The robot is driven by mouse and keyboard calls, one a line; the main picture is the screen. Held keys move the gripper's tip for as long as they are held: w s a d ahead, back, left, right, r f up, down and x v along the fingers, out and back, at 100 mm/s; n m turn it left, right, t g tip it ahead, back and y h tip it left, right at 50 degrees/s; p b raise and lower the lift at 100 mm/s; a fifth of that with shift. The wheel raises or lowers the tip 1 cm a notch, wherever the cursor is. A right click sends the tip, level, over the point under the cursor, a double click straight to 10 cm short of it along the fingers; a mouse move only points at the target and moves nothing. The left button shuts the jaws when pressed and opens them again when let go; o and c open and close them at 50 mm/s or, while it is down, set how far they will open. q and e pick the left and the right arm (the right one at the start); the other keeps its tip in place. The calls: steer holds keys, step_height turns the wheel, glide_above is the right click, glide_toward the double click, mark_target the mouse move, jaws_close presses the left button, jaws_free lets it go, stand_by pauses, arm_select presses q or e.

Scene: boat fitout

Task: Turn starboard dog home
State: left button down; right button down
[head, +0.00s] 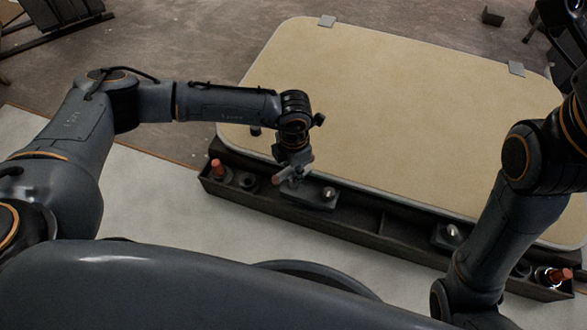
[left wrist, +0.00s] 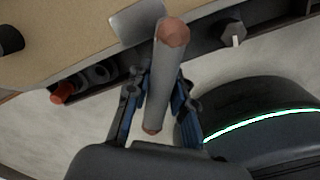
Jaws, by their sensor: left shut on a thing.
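A grey round bar with reddish-brown ends (left wrist: 163,80), likely a dog's handle, stands between the fingers of my left gripper (left wrist: 160,105) in the left wrist view. The gripper is shut on it. In the head view my left gripper (head: 291,172) points down at the left block of the dark rail (head: 385,222), with one reddish bar end (head: 278,180) showing beside it. A pale bolt (head: 329,193) sits on this block, right of the gripper. The gripper hides how the bar meets the block. My right gripper is not in view.
A large tan panel (head: 385,110) with small grey clips lies behind the rail. An orange-red peg (head: 217,168) stands at the rail's left end and another (head: 560,275) at its right end. A second block with a bolt (head: 452,231) sits near my right arm.

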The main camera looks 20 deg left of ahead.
arm_select(q)
steer(key=c, duration=1)
jaws_free()
step_height(320, 180, up, 12)
